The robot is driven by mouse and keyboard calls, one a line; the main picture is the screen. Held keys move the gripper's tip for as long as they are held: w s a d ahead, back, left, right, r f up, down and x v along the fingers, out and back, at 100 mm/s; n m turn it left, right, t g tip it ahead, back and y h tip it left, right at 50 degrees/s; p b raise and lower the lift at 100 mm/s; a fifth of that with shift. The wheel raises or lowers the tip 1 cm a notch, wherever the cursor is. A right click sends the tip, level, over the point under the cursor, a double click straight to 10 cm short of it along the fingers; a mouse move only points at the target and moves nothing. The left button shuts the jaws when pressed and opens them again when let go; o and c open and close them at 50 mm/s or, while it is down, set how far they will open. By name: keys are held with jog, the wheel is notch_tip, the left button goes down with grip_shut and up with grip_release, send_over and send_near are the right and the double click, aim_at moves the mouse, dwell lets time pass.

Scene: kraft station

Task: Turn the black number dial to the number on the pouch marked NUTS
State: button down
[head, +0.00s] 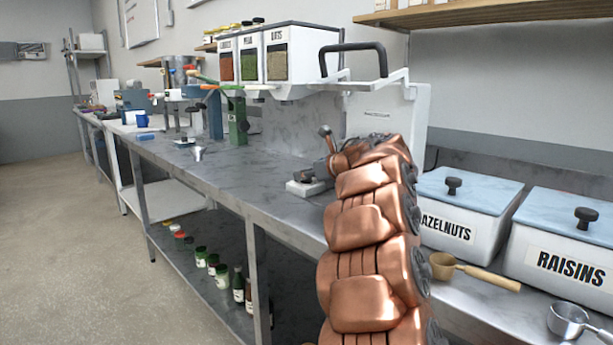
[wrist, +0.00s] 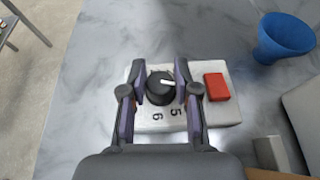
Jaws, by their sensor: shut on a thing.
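The black number dial (wrist: 160,88) sits on a pale box (wrist: 140,70) on the grey counter. In the wrist view the white mark on the dial points to the right. A 5 and a digit that could be 6 or 9 show on the box below the dial; other numbers are hidden. My gripper (wrist: 164,86) is shut on the dial, with one finger on each side. In the head view the box (head: 300,188) shows beside my arm's end, and the dial is hard to make out. I see no pouch marked NUTS.
A red button (wrist: 217,87) is on the box, right of the dial. A blue funnel (wrist: 285,38) stands farther right. Lidded bins marked HAZELNUTS (head: 450,235) and RAISINS (head: 560,265) stand at the right, with a scoop (head: 445,265) in front. A dispenser rack (head: 290,55) is behind.

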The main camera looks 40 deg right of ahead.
jog(key=shift+f+n+y, duration=0.1)
jog(key=shift+n+y, duration=0.2)
jog(key=shift+y, duration=0.1)
jog(key=c, duration=0.8)
grip_release()
jog(key=shift+c, duration=0.2)
jog(key=shift+h, duration=0.4)
jog(key=shift+a+m+g+h+p, duration=0.1)
jog(key=shift+m+g+h+p, duration=0.45)
jog(key=shift+m+h, duration=1.45)
jog(key=m+h+p, duration=0.1)
jog(key=m+g+h+p, duration=0.1)
jog(key=p, duration=0.1)
jog(key=shift+r+m+g+h, duration=0.25)
jog(key=shift+r+m+h, duration=0.05)
jog(key=shift+r+m, duration=0.1)
jog(key=m+g+h+p, duration=0.1)
jog(key=p, duration=0.2)
jog(key=shift+f+m+h+p, duration=0.1)
jog(key=shift+m+h+p, duration=0.25)
jog(key=shift+m+h, duration=0.05)
jog(key=m+g+h+p, duration=0.1)
jog(key=p, duration=0.4)
jog(key=shift+m+g, duration=0.4)
